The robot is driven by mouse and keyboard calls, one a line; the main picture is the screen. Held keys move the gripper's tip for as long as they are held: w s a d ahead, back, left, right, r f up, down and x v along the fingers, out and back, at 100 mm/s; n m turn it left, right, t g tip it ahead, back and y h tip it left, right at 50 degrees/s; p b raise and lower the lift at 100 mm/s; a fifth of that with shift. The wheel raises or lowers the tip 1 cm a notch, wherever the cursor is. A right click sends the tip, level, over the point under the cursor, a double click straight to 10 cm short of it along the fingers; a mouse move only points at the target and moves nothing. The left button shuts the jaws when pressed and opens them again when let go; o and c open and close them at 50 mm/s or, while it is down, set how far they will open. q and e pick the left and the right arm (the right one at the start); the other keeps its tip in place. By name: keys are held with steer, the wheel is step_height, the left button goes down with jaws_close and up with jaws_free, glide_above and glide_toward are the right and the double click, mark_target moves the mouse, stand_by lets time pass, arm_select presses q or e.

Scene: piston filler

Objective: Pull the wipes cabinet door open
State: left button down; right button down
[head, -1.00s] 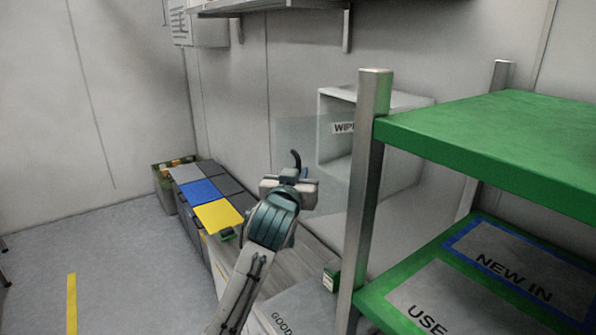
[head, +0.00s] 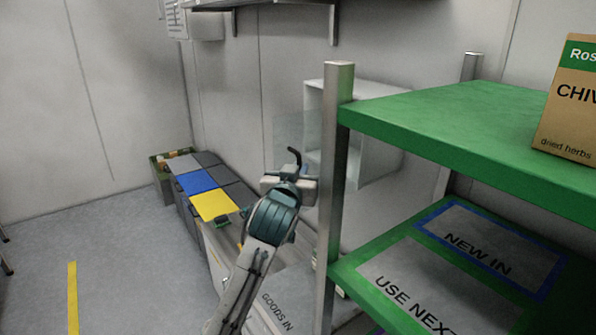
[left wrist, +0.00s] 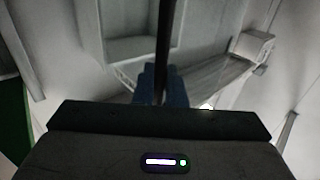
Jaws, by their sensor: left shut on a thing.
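The wipes cabinet (head: 372,155) is a white box on the back wall, partly hidden behind the shelf post. Its clear door (head: 284,130) stands swung out to the left of the cabinet front, at an angle to it. My left gripper (head: 292,168) is at the door's near side, shut on the dark door handle (head: 296,155), whose curved top sticks up above the fingers. In the left wrist view the handle (left wrist: 164,45) runs upright as a dark bar between the blue fingertips, with the cabinet behind. My right gripper is not in view.
A green shelf rack (head: 450,135) with a metal post (head: 335,190) stands close to the right of my left arm. A cardboard box (head: 570,105) sits on its top shelf. Lidded bins (head: 214,204) line the wall at left. The floor (head: 130,250) there is clear.

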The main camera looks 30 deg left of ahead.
arm_select(q)
steer(key=c, duration=1.6)
jaws_free()
steer(key=shift+r, duration=0.1)
steer(key=shift+c, duration=0.2)
steer(key=shift+w+d, duration=0.15)
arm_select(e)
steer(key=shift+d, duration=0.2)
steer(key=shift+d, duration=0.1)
